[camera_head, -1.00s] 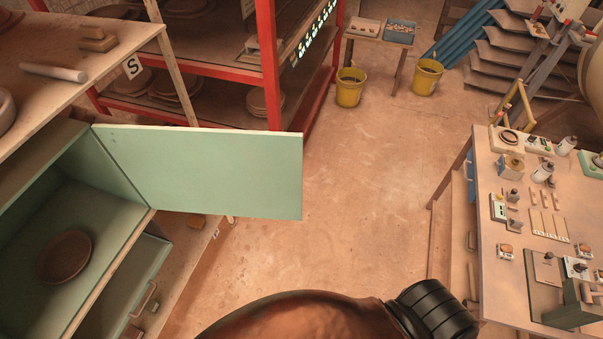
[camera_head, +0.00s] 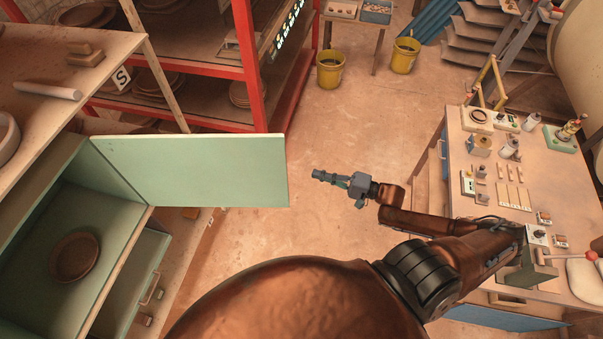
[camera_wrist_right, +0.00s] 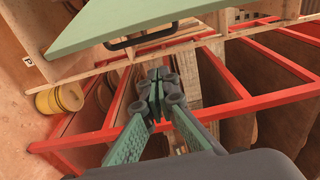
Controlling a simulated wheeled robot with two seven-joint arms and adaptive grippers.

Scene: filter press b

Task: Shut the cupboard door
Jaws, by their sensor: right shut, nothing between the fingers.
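The green cupboard door (camera_head: 195,172) stands open in the head view, swung out to the right from the green cupboard (camera_head: 45,230). A brown plate (camera_head: 75,256) lies inside the cupboard. My right gripper (camera_head: 318,174) is to the right of the door's free edge, apart from it, shut and empty. In the right wrist view the shut fingers (camera_wrist_right: 158,78) are in the middle. The door (camera_wrist_right: 140,20) shows above them there, with its dark handle (camera_wrist_right: 140,38). My left gripper is not in view.
A red shelf rack (camera_head: 255,95) stands behind the door. Yellow buckets (camera_head: 330,70) stand on the floor at the back. A workbench (camera_head: 485,185) with several small items is at the right. The floor between door and bench is clear.

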